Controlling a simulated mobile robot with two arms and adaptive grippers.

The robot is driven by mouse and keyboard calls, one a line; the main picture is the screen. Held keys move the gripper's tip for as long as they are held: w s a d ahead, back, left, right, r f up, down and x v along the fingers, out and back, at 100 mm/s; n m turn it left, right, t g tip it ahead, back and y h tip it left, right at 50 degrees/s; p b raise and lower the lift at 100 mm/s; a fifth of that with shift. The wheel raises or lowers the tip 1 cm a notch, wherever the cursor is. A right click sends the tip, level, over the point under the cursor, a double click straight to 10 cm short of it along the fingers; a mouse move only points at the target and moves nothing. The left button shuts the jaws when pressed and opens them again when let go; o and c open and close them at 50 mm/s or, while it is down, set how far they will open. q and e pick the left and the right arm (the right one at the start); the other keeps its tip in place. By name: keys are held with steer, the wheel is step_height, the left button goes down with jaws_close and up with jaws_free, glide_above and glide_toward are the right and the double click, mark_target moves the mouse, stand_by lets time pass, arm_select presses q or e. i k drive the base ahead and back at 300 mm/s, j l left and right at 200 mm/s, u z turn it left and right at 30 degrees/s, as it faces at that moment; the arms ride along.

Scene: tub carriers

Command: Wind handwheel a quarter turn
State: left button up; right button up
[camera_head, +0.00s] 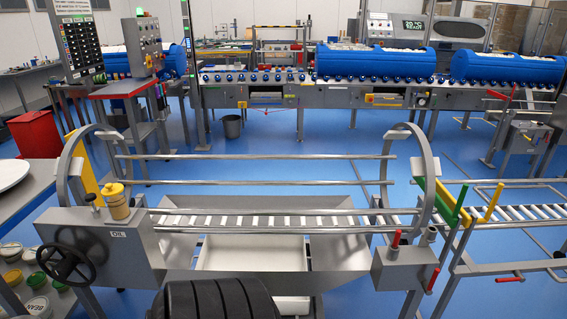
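The black spoked handwheel (65,264) is at the lower left, on the front of a grey metal housing (125,245). A small handle knob seems to stand out from its rim. The housing has a plate reading "OIL" and a yellow oil cup (117,202) on top. Neither of my grippers is in view, and nothing visible touches the wheel.
A rail cradle with curved end hoops (430,170) spans the middle above a tray (250,254). Red levers (394,242) and green and yellow posts (461,203) stand at right. Several tubs crowd the lower left below the wheel. A dark ribbed shape fills the bottom edge.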

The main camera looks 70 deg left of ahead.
mark_target(65, 267)
steer(key=u, duration=3.7)
